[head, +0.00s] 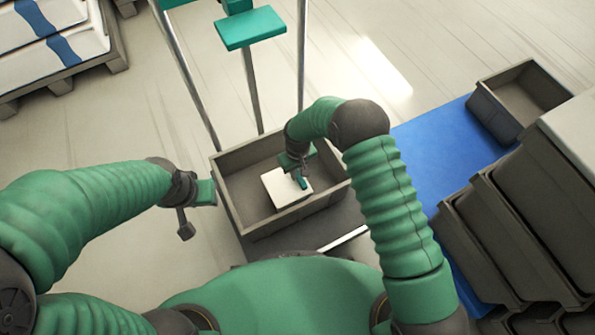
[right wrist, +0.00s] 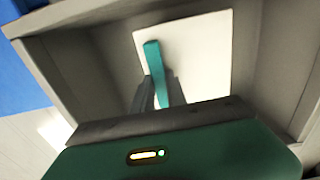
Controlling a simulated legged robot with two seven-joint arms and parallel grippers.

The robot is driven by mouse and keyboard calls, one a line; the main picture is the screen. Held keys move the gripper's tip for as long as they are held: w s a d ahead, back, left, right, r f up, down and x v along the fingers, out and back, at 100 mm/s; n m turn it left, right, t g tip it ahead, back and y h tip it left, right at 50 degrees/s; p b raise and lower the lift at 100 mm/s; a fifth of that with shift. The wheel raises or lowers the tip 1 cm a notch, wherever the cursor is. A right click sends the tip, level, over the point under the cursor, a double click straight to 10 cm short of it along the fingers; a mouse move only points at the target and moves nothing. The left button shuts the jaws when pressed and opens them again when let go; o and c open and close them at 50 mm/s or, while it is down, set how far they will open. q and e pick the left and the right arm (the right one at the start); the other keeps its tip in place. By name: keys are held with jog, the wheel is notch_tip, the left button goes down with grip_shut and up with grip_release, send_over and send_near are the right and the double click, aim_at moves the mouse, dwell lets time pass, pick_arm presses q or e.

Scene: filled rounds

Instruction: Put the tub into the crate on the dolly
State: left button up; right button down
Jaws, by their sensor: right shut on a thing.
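The tub (head: 272,186) is a pale, square-looking piece inside the outline of the grey crate (head: 240,212). It also shows in the right wrist view (right wrist: 205,55), between the crate's walls. My right gripper (head: 303,182) reaches down into the crate and is shut on the tub's edge. I cannot tell whether the tub touches the crate floor. The crate stands on the dark dolly (head: 325,222), whose deck shows in front of it. My left gripper (head: 197,210) hangs just left of the crate, holding nothing visible; its jaw gap is unclear.
Metal posts with a green plate (head: 250,28) rise behind the crate. Grey bins (head: 540,220) are stacked at the right, and an open grey bin (head: 520,98) stands by a blue floor area (head: 435,150). A loaded pallet (head: 60,75) is at the upper left. Floor at left is clear.

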jog(key=shift+f, duration=0.2)
jog(key=c, duration=1.3)
grip_release()
jog(key=shift+o, duration=0.2)
jog(key=o, duration=0.5)
jog(key=shift+r, duration=0.1)
notch_tip(320, 180, up, 7)
jog(key=p, duration=0.6)
